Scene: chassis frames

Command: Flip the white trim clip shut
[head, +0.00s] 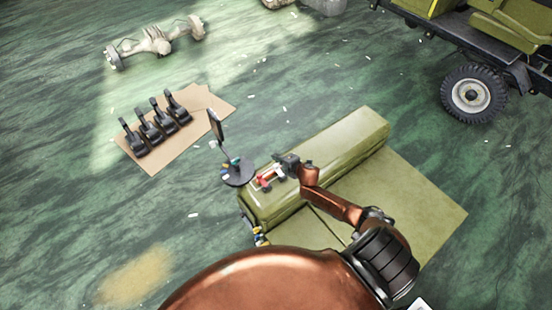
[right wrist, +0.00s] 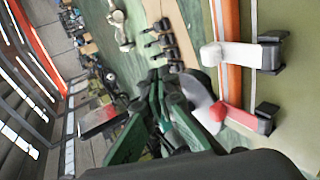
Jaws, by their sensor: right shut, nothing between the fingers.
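The white trim clip (right wrist: 242,55) shows in the right wrist view as a white lever on a black hinge block. Its lever lies across an orange strip (right wrist: 231,92), with its rounded end past the strip's left side. A red clip (right wrist: 240,118) sits below it on its own black block. In the head view the red clip (head: 264,182) lies on the near end of a long olive padded piece (head: 330,155). My right gripper (head: 284,161) is shut and empty, close by the clips. Its fingers (right wrist: 163,88) are left of the white clip in the wrist view. My left gripper is out of view.
A round dark stand (head: 238,174) with an upright and small items is just left of the clips. Several black levers (head: 155,124) stand on cardboard. An axle (head: 156,43) and an olive vehicle (head: 490,50) are farther off. Open green floor surrounds them.

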